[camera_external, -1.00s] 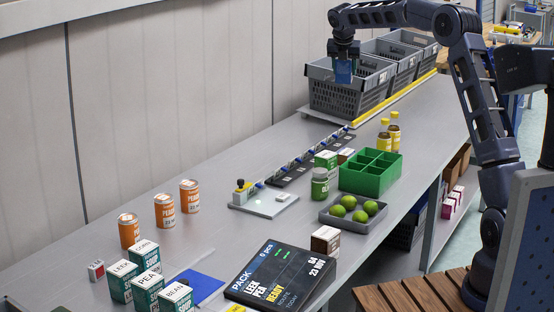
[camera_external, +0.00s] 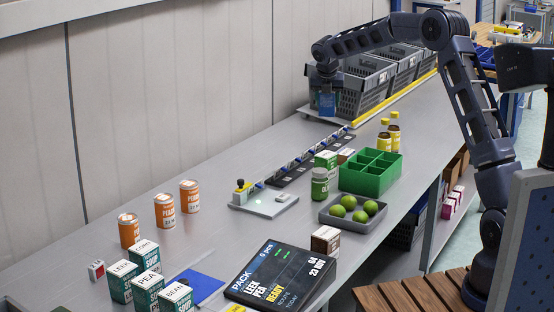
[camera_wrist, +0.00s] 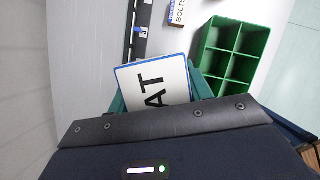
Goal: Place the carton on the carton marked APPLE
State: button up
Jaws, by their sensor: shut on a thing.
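My gripper (camera_external: 325,88) hangs in front of the nearest grey crate, shut on a blue carton (camera_external: 327,104). In the wrist view the held carton (camera_wrist: 155,85) shows a white top with a blue edge and black letters reading "AT", the rest hidden. It is held above the table. I cannot make out a carton marked APPLE. A green and white carton (camera_external: 326,159) and a brown carton (camera_external: 325,240) stand on the table, but their labels are too small to read. Pink cartons (camera_external: 453,202) sit on a lower shelf at right.
Grey crates (camera_external: 362,98) line the back. A green divided box (camera_external: 370,178), bottles (camera_external: 394,132), a jar (camera_external: 319,186) and a tray of limes (camera_external: 350,218) stand mid-table. Orange cans (camera_external: 164,210), soup cartons (camera_external: 147,288) and a display (camera_external: 280,277) are nearer. The table's left middle is clear.

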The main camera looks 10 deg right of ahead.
notch_tip(320, 180, down, 14)
jog(key=shift+f, duration=0.1)
dwell(0.5)
jog(key=shift+f, duration=0.15)
jog(key=o, duration=1.2)
jog(key=shift+c, duration=0.2)
